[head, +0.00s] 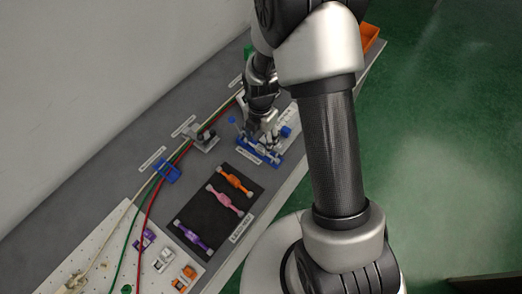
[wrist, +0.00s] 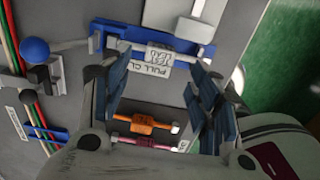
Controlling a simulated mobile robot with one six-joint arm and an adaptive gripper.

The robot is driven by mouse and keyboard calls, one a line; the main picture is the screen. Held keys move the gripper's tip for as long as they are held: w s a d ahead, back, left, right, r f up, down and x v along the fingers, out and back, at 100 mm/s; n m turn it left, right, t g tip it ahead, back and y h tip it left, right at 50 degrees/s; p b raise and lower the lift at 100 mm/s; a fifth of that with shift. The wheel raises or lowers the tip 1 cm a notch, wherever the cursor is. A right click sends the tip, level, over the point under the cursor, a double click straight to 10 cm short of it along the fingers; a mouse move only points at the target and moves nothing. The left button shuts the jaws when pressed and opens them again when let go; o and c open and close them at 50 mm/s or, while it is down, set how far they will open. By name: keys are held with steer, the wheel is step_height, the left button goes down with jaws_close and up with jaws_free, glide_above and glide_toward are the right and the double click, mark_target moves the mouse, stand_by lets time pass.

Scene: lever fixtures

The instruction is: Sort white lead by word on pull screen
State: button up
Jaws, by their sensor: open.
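The white lead (head: 115,232) runs along the bench beside a green and a red lead, near the wall side. In the wrist view several leads cross the left edge. A blue pull fixture (head: 256,150) sits under my gripper (head: 263,128); in the wrist view it has a blue rail (wrist: 150,33) and a light block (wrist: 160,55) with dark lettering. A label below it reads "PULL CL…"; the rest is hidden, and the block's word is too small to read surely. My gripper (wrist: 160,92) is open, its fingers apart on either side of the label, holding nothing.
A black mat (head: 196,216) holds orange, pink and purple pieces. A blue clip (head: 167,172) and a grey fixture (head: 201,138) stand along the leads. A blue ball knob (wrist: 35,49) stands left of my gripper. A pegboard (head: 98,270) is at the near end.

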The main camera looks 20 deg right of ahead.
mark_target(261, 147)
step_height(261, 147, down, 5)
steer(key=shift+w+d+b, duration=0.15)
steer(key=shift+b, duration=0.8)
steer(key=shift+r, duration=0.1)
steer(key=c, duration=1.1)
steer(key=shift+c, duration=0.2)
